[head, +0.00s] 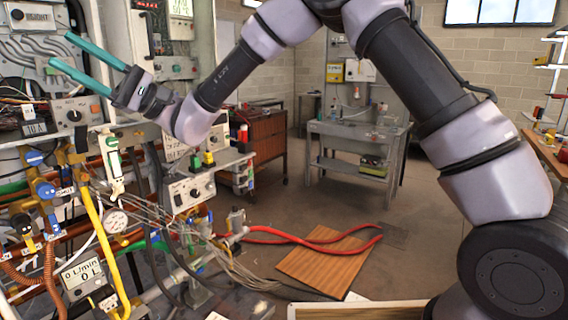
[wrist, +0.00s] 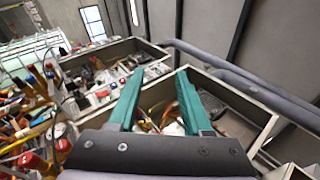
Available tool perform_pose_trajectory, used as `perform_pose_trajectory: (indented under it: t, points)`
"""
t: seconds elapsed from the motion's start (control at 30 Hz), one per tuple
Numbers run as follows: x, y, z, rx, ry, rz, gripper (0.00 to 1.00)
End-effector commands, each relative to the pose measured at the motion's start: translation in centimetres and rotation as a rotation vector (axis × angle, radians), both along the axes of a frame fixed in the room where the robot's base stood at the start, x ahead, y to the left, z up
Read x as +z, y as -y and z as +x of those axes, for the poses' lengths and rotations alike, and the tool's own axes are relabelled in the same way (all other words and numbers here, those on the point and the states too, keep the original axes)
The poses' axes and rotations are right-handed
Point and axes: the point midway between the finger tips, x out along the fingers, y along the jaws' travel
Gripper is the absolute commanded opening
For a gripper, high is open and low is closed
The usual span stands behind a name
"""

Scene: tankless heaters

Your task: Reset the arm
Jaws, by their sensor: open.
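My gripper (head: 60,50) shows at the upper left of the head view, at the end of my outstretched arm. Its two teal fingers are spread apart with nothing between them. They point left, in front of the grey heater panel (head: 28,60) with its wires. In the wrist view my gripper (wrist: 158,90) also shows open and empty, with open trays of small parts (wrist: 228,112) beyond the fingers. I cannot tell from the pictures whether the fingertips touch the panel.
Pipes, valves and a pressure gauge (head: 115,221) crowd the left side below my gripper. A grey workbench (head: 350,132) stands at the back. A wooden board (head: 325,262) and red hose (head: 290,233) lie on the floor. Open floor lies in the middle.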

Motion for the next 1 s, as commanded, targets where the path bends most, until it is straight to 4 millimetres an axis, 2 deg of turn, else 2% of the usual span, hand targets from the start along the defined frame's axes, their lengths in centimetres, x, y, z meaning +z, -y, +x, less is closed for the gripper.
perform_pose_trajectory:
  t: [0.03,0.17,0.37,0.47,0.73,0.9,1.0]
  points:
    - [0.8,2.1,-0.2,0.01,0.097,-0.057,0.49]
    - [0.2,7.3,-0.4,0.019,0.317,-0.247,0.49]
    - [-2.5,16.4,1.2,-0.07,0.596,-0.593,0.49]
    - [-4.1,21.6,2.5,-0.154,0.706,-0.779,0.49]
    - [-7.6,37.6,5.9,-0.494,0.897,-1.276,0.49]
    - [-8.6,48.0,6.5,-0.768,0.947,-1.552,0.49]
    - [-8.8,53.1,6.2,-0.919,0.958,-1.675,0.49]
